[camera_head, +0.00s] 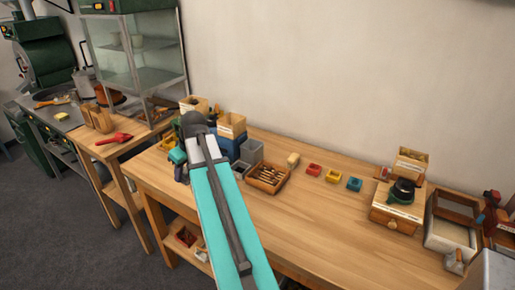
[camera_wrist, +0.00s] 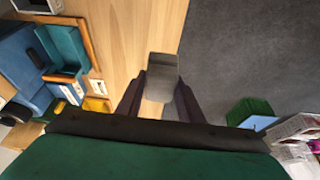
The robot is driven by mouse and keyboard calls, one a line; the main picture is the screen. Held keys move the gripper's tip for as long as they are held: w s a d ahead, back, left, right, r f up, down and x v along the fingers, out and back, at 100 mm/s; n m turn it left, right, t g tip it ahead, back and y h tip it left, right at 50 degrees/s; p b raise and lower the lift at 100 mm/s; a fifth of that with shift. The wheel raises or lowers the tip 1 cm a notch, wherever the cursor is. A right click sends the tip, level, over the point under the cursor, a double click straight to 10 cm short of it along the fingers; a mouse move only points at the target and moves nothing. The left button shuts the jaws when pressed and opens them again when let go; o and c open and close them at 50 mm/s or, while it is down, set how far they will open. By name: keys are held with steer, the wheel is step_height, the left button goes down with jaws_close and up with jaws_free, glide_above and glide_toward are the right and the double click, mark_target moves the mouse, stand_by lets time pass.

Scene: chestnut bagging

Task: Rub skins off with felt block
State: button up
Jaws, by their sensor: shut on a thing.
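My gripper (camera_wrist: 161,88) is shut on a grey block (camera_wrist: 163,67), which looks like the felt block, in the wrist view. The block sticks out beyond the dark fingers, over the edge of the wooden table with the floor behind it. In the head view my teal arm reaches to the table's left end and hides most of the gripper; the held block cannot be made out there. I cannot make out any chestnuts or skins under the block.
Blue bins (camera_wrist: 22,62) and a yellow bin (camera_wrist: 97,104) lie left of the gripper in the wrist view. A wooden tray (camera_head: 286,179), small coloured boxes (camera_head: 333,175) and a wooden drawer box (camera_head: 397,214) stand on the workbench (camera_head: 310,222). Its middle front is clear.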

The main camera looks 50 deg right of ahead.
steer(key=s+d+p, duration=0.2)
steer(key=s+d, duration=0.3)
steer(key=d, duration=0.3)
steer(key=s+d+r+p, duration=0.1)
steer(key=s+d+p, duration=0.2)
steer(key=s+d, duration=0.2)
steer(key=s+d+p, duration=0.2)
steer(key=s+d, duration=0.3)
steer(key=d, duration=0.6)
steer(key=shift+s+d+r+p, duration=0.25)
steer(key=shift+s+r+p, duration=0.05)
steer(key=shift+s+p, duration=0.1)
steer(key=shift+f, duration=0.15)
